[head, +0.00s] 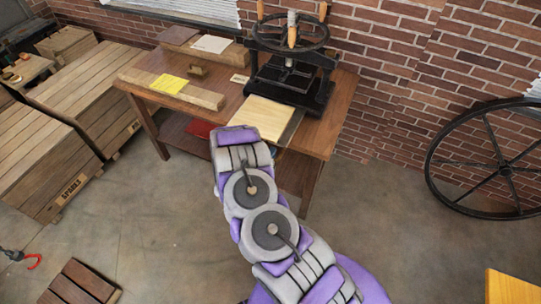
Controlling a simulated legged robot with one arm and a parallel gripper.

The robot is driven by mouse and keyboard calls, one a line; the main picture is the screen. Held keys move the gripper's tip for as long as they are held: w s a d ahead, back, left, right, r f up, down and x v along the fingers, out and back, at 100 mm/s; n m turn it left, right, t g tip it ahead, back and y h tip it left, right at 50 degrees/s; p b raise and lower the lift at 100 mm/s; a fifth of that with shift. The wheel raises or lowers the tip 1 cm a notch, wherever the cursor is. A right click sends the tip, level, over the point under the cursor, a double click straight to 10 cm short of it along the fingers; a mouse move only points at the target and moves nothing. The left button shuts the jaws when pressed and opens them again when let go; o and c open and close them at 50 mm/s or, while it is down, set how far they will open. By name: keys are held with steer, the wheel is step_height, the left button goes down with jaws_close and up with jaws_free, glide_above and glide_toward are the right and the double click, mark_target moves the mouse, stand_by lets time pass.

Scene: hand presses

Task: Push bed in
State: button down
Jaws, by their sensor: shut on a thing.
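A black hand press (289,66) with a large handwheel on top stands at the back right of a wooden table. Its bed (264,117), with a pale flat board on top, sticks out from the press towards the front edge of the table. A dark strip shows along the bed's right side. My purple and grey arm reaches up from the bottom right. Its far visible end is just in front of the bed's near left corner. My gripper's fingers do not show; the arm's end hides what lies beyond it. I cannot see any contact with the bed.
The table (222,115) also bears a long wooden block with a yellow note (169,84) and other blocks. Wooden crates (50,160) stand at the left. A large spoked wheel (490,165) leans at the right wall.

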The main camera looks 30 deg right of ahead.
mark_target(296, 112)
steer(key=shift+f, duration=0.1)
steer(key=r+b+x, duration=0.1)
steer(key=b+x, duration=0.1)
steer(key=x, duration=0.6)
steer(key=r+b+x, duration=0.2)
steer(key=x, duration=0.7)
steer(key=d+r+b+x, duration=0.1)
steer(key=r+b+x, duration=0.1)
steer(key=x, duration=0.7)
steer(key=shift+w+d+r+b, duration=0.15)
steer(key=shift+w+d+b, duration=0.05)
steer(key=shift+w+b, duration=0.25)
steer(key=shift+r, duration=0.15)
steer(key=shift+a, duration=0.1)
steer(key=c, duration=1.5)
jaws_free()
steer(key=shift+o, duration=0.7)
steer(key=shift+w, duration=0.15)
steer(key=shift+o, duration=1)
steer(key=shift+d, duration=0.3)
